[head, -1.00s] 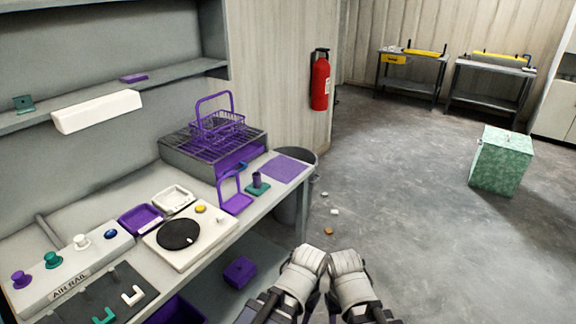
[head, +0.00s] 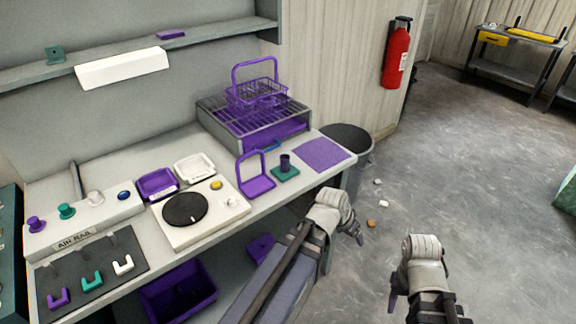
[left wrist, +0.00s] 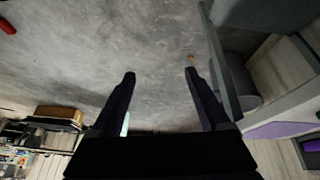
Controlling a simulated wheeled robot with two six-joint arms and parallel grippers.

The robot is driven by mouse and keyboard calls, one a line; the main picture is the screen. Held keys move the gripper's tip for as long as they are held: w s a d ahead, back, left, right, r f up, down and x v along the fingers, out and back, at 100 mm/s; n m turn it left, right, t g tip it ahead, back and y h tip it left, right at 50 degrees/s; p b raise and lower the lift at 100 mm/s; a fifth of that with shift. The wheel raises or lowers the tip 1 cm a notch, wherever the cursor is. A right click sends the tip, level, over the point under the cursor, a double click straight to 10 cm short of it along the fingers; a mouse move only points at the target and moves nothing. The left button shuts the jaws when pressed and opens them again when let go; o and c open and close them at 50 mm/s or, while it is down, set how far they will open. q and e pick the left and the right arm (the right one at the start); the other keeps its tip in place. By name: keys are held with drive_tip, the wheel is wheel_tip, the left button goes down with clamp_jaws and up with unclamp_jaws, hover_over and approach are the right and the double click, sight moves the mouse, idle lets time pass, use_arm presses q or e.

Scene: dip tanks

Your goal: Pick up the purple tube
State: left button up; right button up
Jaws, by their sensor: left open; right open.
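A short dark purple tube (head: 285,162) stands upright on a teal square base (head: 286,174) near the front edge of the bench, between a purple frame stand and a purple mat. My left gripper (head: 359,236) is right of and below the tube in the head view, out past the bench's front edge. In the left wrist view, the left gripper (left wrist: 160,75) is open and empty, with bare floor between its fingers. My right gripper (head: 392,302) is lower right over the floor, away from the bench; its fingers show only partly. The tube does not show in the left wrist view.
A purple frame stand (head: 256,184) is close left of the tube, and a rack (head: 222,124) with a purple wire basket (head: 258,94) is behind it. The flat purple mat (head: 325,154) is right. A grey bin (head: 362,166) stands beyond the bench end.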

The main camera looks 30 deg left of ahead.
use_arm(q)
drive_tip(key=w+a+r+n+t, duration=0.1)
drive_tip(key=w+a+r+t, duration=0.15)
drive_tip(key=a, duration=0.25)
drive_tip(key=w+a+r+n+t+y+b, duration=0.1)
drive_tip(key=w+a, duration=0.2)
drive_tip(key=a, duration=0.3)
drive_tip(key=w+a+r+n+t, duration=0.1)
drive_tip(key=w+a+t, duration=0.15)
drive_tip(key=a, duration=0.25)
drive_tip(key=n+t+y, duration=0.2)
drive_tip(key=t+y, duration=0.1)
drive_tip(key=y, duration=0.1)
approach(283, 160)
drive_tip(key=x, duration=0.4)
drive_tip(key=shift+w+d+r+b, duration=0.1)
drive_tip(key=shift+w+r+b, duration=0.05)
drive_tip(key=shift+r+b, duration=0.15)
drive_tip(key=shift+f+b+x, duration=0.2)
drive_tip(key=shift+b+x, duration=0.65)
drive_tip(key=shift+x, duration=1.15)
drive_tip(key=shift+f+b+x, duration=0.15)
drive_tip(key=shift+b+x, duration=0.7)
drive_tip(key=shift+x, duration=1.2)
drive_tip(key=shift+s, duration=0.25)
drive_tip(key=shift+c, duration=0.5)
clamp_jaws()
